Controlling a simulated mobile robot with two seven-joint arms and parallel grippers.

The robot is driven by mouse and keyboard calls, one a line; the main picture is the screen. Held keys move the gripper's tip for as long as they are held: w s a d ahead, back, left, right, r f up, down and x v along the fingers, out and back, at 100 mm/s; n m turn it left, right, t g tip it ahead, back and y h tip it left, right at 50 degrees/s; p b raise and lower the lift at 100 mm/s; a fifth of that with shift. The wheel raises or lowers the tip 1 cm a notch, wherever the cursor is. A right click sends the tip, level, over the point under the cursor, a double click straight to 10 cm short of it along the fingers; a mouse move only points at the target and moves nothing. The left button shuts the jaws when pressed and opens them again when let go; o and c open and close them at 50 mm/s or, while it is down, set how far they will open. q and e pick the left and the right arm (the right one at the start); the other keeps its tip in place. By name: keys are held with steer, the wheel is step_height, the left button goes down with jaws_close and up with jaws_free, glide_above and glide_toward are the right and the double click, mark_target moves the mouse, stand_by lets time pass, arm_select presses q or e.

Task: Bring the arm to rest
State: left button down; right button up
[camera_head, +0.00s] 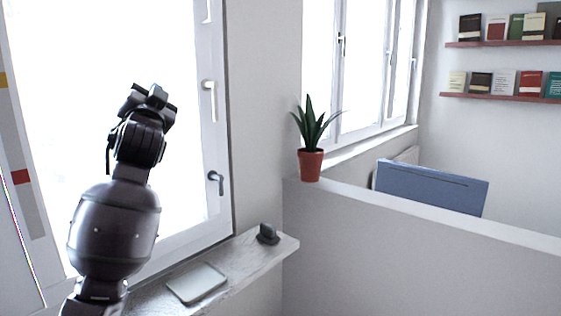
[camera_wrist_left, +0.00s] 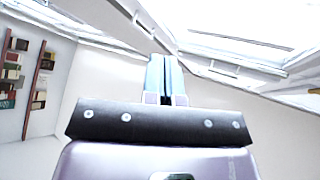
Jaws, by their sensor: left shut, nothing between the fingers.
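My left arm rises from the bottom left in the head view, in front of the bright window. My left gripper (camera_head: 152,92) is at its top, raised above the sill and apart from everything around it. In the left wrist view the two fingers of the left gripper (camera_wrist_left: 166,75) lie together, shut with nothing between them. My right gripper is in neither view.
A sill (camera_head: 247,262) below the arm holds a flat pale tray (camera_head: 197,283) and a small dark object (camera_head: 267,234). A potted plant (camera_head: 311,164) stands on a low partition (camera_head: 420,250). A blue panel (camera_head: 430,187) and bookshelves (camera_head: 500,96) are farther back.

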arm_select(q)
steer(key=s+d+f+n+g+h, duration=0.15)
steer(key=s+f+h, duration=0.3)
steer(key=f, duration=1.45)
steer(key=s+d+f+g+h, duration=0.1)
steer(key=s+f+g+h, duration=0.3)
steer(key=f, duration=1.5)
steer(key=s+a+f+n+g+y, duration=0.1)
steer(key=s+a+f+g, duration=0.1)
steer(key=s+f, duration=1.2)
steer(key=s+a+f+n+g+y, duration=0.1)
steer(key=s+f+g, duration=0.3)
steer(key=s+f, duration=0.9)
steer(key=shift+s+a+f+n+y, duration=0.4)
steer(key=shift+s+y, duration=0.25)
steer(key=shift+s, duration=0.25)
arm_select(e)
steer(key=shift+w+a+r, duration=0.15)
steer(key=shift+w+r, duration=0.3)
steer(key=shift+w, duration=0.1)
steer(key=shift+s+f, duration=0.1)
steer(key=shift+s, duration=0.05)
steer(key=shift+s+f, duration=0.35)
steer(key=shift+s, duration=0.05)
arm_select(q)
steer(key=c, duration=1.8)
jaws_free()
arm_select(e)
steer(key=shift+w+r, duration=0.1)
